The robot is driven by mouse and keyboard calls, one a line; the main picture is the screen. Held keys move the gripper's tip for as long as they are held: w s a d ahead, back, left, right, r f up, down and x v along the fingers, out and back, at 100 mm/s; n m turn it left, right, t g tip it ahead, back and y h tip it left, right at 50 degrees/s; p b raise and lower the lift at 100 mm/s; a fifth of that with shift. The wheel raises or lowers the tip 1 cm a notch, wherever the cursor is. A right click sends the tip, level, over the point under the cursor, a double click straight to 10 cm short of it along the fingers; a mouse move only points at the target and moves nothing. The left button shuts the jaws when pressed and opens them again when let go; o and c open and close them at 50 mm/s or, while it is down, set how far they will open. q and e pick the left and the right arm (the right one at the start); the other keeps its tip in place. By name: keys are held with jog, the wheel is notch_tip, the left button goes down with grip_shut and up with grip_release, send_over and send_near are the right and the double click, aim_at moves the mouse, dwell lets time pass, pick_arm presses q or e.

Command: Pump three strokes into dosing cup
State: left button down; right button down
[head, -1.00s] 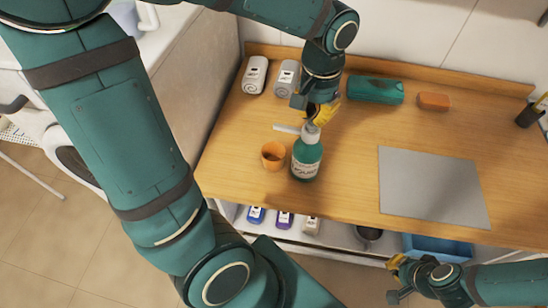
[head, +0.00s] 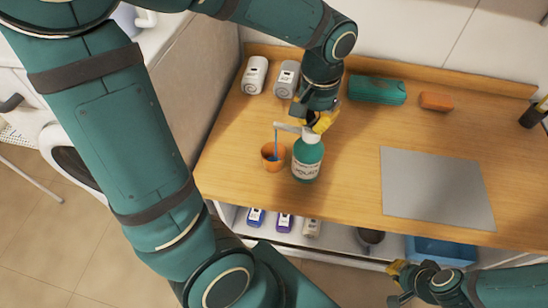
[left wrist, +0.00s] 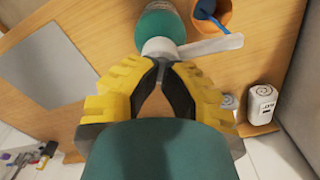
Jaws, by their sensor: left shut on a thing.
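The green pump bottle (head: 307,163) stands upright on the wooden counter, its white nozzle (head: 288,127) pointing left over the orange dosing cup (head: 272,157). A thin blue stream (head: 276,142) runs from the nozzle tip down into the cup. My left gripper (head: 316,122) is at the top of the bottle, its yellow fingers shut on the pump head. In the left wrist view the fingers (left wrist: 163,65) meet at the white pump (left wrist: 160,47), with the cup (left wrist: 222,12) beside the bottle. My right gripper (head: 398,282) is low at the right, away from the bottle; its jaw opening is unclear.
Two grey containers (head: 255,75) (head: 287,79), a green case (head: 377,90) and an orange block (head: 436,101) stand at the back. A grey mat (head: 437,188) lies bare at the right. A lower shelf holds small bottles (head: 256,217) and a blue tray (head: 445,252).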

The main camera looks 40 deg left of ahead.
pick_arm(q)
jog(key=shift+r, duration=0.1)
jog(key=shift+r+p, duration=1.95)
jog(key=shift+r, duration=0.25)
jog(key=shift+f, duration=0.25)
